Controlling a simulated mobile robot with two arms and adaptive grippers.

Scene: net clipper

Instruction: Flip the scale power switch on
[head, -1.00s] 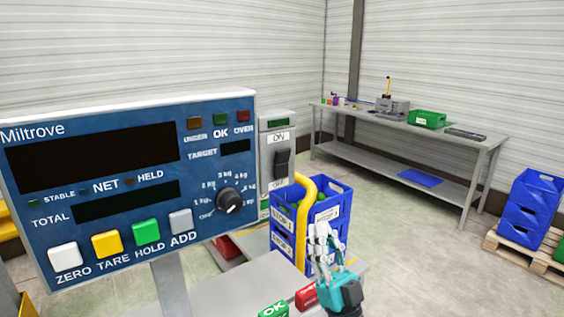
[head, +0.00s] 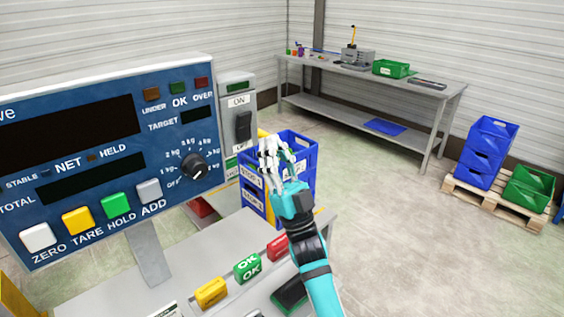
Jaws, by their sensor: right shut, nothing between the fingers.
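The scale's blue display panel (head: 75,160) fills the left of the head view; its screens are dark. The power switch, a black rocker (head: 243,126) on a grey box (head: 229,91), stands just right of the panel. ON is printed above it, and the label below is partly cut off. My right gripper (head: 270,148) is shut and empty, below and right of the switch, apart from it in the picture. It overlaps the blue crates behind it. My left gripper is not in view.
Stacked blue crates (head: 305,163) stand behind my right gripper.

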